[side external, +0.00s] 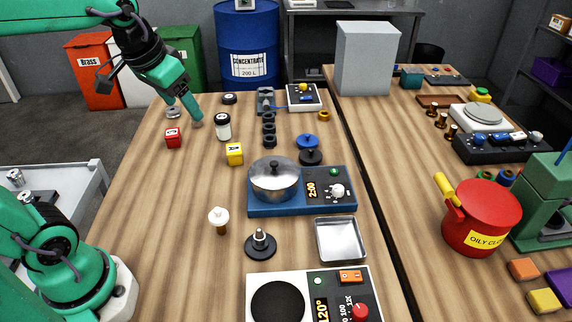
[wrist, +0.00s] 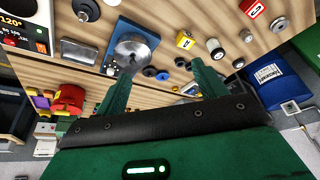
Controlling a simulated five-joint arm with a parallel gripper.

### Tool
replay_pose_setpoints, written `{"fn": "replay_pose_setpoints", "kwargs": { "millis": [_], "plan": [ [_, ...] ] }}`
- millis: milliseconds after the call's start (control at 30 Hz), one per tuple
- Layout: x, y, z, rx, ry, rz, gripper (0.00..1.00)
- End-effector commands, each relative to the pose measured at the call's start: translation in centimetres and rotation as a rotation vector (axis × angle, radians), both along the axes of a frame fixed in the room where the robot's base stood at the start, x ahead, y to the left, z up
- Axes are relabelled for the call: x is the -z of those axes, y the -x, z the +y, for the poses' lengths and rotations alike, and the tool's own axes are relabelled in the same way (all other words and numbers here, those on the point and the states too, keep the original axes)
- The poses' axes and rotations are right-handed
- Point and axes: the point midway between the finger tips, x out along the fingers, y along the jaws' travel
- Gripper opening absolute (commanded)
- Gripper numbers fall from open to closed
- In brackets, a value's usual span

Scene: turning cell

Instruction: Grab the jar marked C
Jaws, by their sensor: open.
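A white jar with a black lid (side external: 222,126) stands near the far left of the wooden table, just right of my gripper (side external: 192,110). It also shows in the wrist view (wrist: 214,49); I cannot read any mark on it.
A yellow lettered block (side external: 234,154) sits near the jar. A dark stack of rings (side external: 269,130) stands to its right. A metal pot (side external: 275,180) sits on a blue hot plate (side external: 262,208) nearer the camera. The table's left front area is mostly clear.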

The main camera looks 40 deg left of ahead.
Motion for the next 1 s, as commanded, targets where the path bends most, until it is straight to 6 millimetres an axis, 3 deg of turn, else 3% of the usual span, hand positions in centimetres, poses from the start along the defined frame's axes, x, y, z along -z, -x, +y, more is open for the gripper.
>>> {"fn": "replay_pose_setpoints", "kwargs": {
  "millis": [467,767,1000],
  "plan": [
    [0.8,-9.1,4.6,-0.023,-0.007,0.118,0.71],
    [3.2,-14.3,8.3,-0.035,-0.002,0.189,0.71],
    [6.2,-18.0,11.5,-0.042,0.006,0.245,0.71]
  ]
}}
